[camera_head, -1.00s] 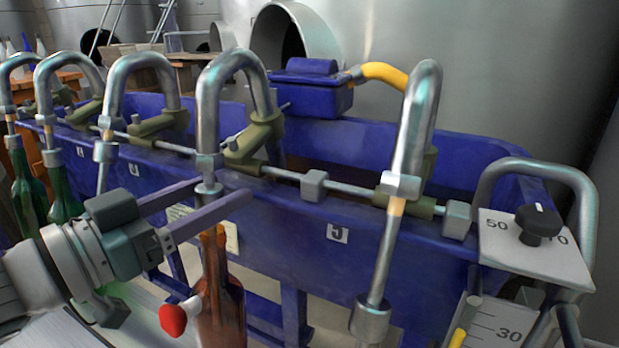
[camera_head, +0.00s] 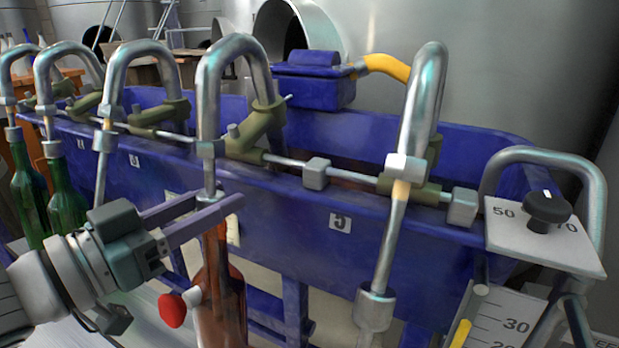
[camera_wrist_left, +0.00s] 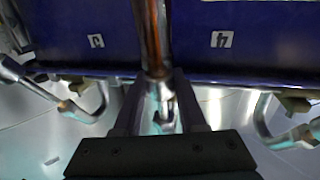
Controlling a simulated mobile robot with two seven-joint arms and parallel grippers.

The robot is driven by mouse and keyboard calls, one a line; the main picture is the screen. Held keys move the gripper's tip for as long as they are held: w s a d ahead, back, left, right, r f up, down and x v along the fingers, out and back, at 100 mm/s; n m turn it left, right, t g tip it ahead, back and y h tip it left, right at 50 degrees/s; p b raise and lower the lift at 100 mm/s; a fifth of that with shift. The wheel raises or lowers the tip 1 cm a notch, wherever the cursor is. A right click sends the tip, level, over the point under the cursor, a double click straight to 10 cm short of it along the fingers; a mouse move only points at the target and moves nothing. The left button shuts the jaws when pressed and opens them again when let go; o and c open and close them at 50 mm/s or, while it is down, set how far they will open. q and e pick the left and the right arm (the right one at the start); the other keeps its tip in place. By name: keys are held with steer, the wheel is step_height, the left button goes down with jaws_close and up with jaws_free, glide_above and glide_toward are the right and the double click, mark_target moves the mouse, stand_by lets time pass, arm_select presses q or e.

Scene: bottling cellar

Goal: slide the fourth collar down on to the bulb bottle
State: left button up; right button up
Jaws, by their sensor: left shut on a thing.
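The fourth spout (camera_head: 208,95) is a bent metal tube above the blue trough. An amber-brown bottle (camera_head: 222,295) stands below it, with a red bulb (camera_head: 172,310) at its left side. My left gripper (camera_head: 216,203) is shut on the metal collar (camera_head: 209,193) of this spout, its fingers one on each side. The collar hangs low on the tube, at the bottle's mouth; a finger hides where they meet. The left wrist view, upside down, shows the collar (camera_wrist_left: 163,100) between the fingers against the brown neck (camera_wrist_left: 152,35). My right gripper is not in view.
The blue trough (camera_head: 285,215) runs behind the spouts. The fifth spout (camera_head: 421,110), with its collar (camera_head: 374,308) low, has no bottle visible under it. Green bottles (camera_head: 62,205) stand under spouts at left. A dial plate (camera_head: 515,245) is at right.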

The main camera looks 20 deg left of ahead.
arm_select(q)
steer(key=o, duration=0.8)
steer(key=shift+c, duration=0.2)
steer(key=v, duration=1)
steer(key=shift+p, duration=0.35)
